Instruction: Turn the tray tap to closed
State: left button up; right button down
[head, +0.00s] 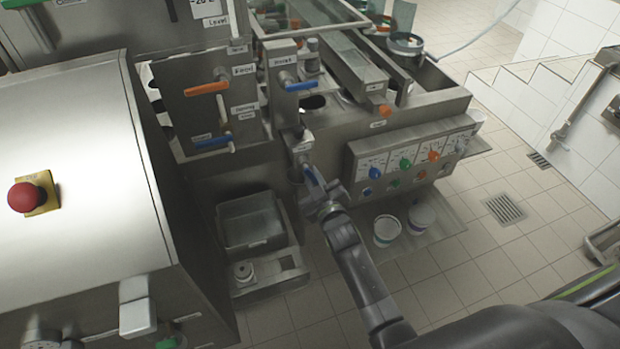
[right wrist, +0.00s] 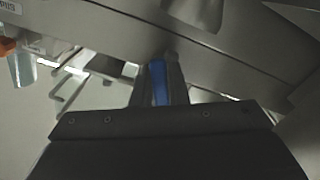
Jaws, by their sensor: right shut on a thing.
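The tray tap's blue handle (head: 313,178) sticks down below the front edge of the filler, right of the grey tray (head: 250,222). My right gripper (head: 317,193) is shut on this handle, reaching up from below right. In the right wrist view, the blue handle (right wrist: 158,83) stands upright between the two dark fingers (right wrist: 158,90). The tap's body is mostly hidden behind the fingers and the metal edge above. My left gripper is not in view.
A control panel with coloured knobs (head: 404,161) is close to the right of my gripper. Two white tubs (head: 387,231) (head: 420,217) stand below it. Other blue-handled (head: 301,86) and orange-handled (head: 207,89) taps are above. A red stop button (head: 26,197) is at the left.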

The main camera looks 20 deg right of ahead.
jog(key=n, duration=0.3)
jog(key=shift+d+r, duration=0.2)
jog(key=shift+d, duration=0.2)
jog(key=n, duration=0.2)
jog(key=r+n+p, duration=0.1)
jog(key=shift+d+n, duration=0.3)
jog(key=shift+d, duration=0.05)
jog(key=shift+d+r+n+p, duration=0.1)
jog(key=shift+r+n+p, duration=0.2)
jog(key=shift+n, duration=0.75)
jog(key=shift+d+r+n+p, duration=0.1)
jog(key=shift+r+n+p, duration=0.15)
jog(key=shift+n, duration=0.75)
jog(key=shift+d+r+n+p, duration=0.1)
jog(key=shift+r+n+p, duration=0.15)
jog(key=shift+n, duration=0.8)
jog(key=c, duration=1.4)
grip_release()
jog(key=shift+c, duration=0.2)
